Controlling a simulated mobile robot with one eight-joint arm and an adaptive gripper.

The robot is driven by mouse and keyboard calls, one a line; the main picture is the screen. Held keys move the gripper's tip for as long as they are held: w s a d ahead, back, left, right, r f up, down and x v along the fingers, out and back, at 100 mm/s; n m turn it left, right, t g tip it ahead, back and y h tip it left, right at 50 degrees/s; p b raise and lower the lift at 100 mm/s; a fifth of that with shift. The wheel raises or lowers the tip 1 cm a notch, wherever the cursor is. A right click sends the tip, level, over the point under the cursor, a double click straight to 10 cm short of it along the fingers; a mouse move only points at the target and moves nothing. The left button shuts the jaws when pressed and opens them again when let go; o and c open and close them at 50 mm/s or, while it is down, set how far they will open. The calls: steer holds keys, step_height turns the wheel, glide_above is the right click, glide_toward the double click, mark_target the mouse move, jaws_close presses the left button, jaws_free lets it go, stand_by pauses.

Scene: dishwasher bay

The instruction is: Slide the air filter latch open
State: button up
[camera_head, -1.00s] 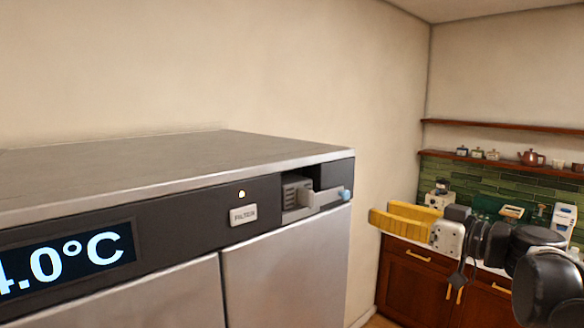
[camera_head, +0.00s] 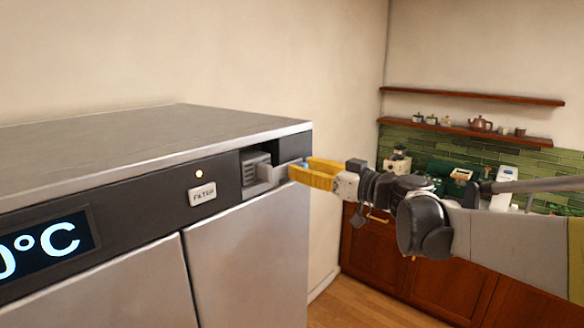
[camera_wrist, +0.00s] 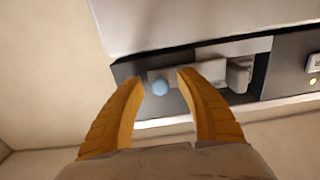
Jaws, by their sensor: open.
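The air filter latch is a light grey sliding bar (camera_head: 268,173) in a dark slot at the right end of the appliance's front panel. Gaps show between the knob and both fingertips (camera_wrist: 161,80).
A FILTER button (camera_head: 202,194) with a small lit lamp and a temperature display (camera_head: 45,243) are left of the slot. Steel doors (camera_head: 245,255) lie below. Shelves (camera_head: 470,95) and a wooden counter stand behind my arm. A beige wall is beside the appliance.

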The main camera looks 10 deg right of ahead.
jaws_close()
steer(key=w+d, duration=0.1)
steer(key=d, duration=0.1)
steer(key=w+d+b, duration=0.1)
steer(key=w+d, duration=0.1)
steer(key=shift+b, duration=0.3)
jaws_free()
steer(key=shift+w+d, duration=0.1)
steer(key=shift+d, duration=0.2)
steer(key=v, duration=1.2)
